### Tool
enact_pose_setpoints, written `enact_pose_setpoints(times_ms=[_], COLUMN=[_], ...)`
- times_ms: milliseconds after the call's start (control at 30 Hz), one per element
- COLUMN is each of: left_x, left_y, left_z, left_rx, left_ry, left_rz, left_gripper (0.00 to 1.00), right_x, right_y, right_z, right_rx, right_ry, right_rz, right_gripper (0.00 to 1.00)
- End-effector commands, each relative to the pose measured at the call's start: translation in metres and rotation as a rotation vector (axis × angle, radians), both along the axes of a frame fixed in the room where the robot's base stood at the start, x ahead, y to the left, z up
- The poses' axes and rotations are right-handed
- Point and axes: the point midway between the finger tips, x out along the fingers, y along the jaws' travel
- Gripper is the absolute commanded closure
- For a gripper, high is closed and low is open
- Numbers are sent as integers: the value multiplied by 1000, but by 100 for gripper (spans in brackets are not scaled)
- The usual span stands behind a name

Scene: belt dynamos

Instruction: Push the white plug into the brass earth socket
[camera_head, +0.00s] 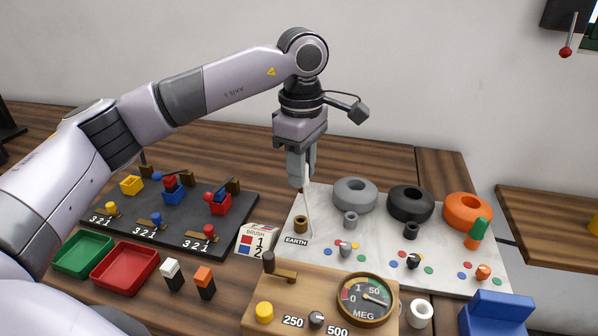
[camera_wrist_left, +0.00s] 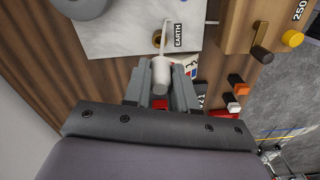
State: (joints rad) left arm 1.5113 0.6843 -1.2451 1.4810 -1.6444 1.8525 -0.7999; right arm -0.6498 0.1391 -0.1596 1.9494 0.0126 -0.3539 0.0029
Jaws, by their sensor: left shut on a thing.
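My left gripper (camera_head: 301,178) points down over the near left end of the white marble slab (camera_head: 330,240). Its fingers are shut on the white plug (camera_wrist_left: 160,74), which shows between them in the left wrist view. A thin white lead (camera_head: 308,213) runs from the plug down to the slab. The brass earth socket (camera_head: 300,223) stands beside the EARTH label, below the gripper and apart from the plug. In the left wrist view the socket (camera_wrist_left: 157,38) lies just beyond the plug, partly covered by the lead. My right gripper is not in view.
Grey (camera_head: 355,194), black (camera_head: 410,202) and orange (camera_head: 468,211) rings stand along the slab's back. A wooden meter box (camera_head: 260,292) is in front. A dark board (camera_head: 130,220) with small coloured parts, green (camera_head: 84,252) and red (camera_head: 126,268) trays lie left. A label block (camera_head: 258,239) stands close by the socket.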

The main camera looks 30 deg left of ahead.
Motion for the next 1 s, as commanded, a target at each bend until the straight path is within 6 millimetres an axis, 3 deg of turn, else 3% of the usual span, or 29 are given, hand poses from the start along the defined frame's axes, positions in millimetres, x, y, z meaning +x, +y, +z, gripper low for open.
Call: enact_pose_setpoints(times_ms=[567,1000], left_x=[0,0], left_y=[0,0], left_z=[2,-33], left_rx=[0,2], left_ry=[0,1], left_rz=[0,0], left_gripper=[100,100], right_x=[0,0], right_y=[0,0], right_z=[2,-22], right_rx=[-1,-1], right_ry=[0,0], right_rz=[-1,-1], right_gripper=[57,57])
